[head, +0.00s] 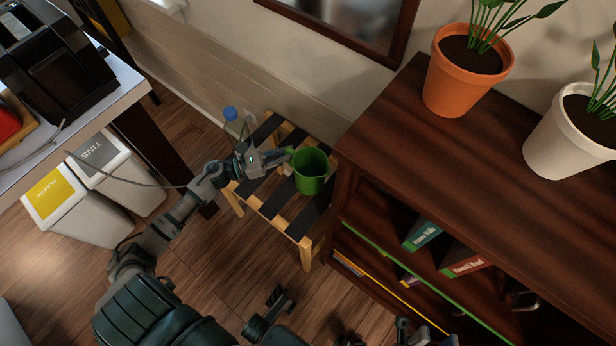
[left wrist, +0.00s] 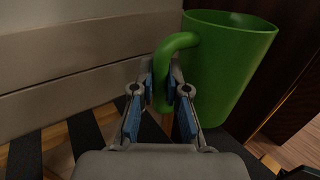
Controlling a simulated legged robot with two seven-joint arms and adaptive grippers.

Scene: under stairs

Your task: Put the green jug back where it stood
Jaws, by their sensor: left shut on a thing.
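The green jug (head: 311,172) is upright at the right end of a slatted bench (head: 262,200), beside the dark bookcase. My left gripper (head: 287,156) is at the jug's left side. In the left wrist view my left gripper (left wrist: 163,90) is shut on the handle of the green jug (left wrist: 228,62), with a blue-padded finger on each side.
A blue-capped bottle (head: 231,118) stands at the bench's back left, near the wall. The bookcase (head: 385,140) on the right carries an orange plant pot (head: 455,85) and a white plant pot (head: 565,140). White bins (head: 70,205) stand at the left. Some slats are bare.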

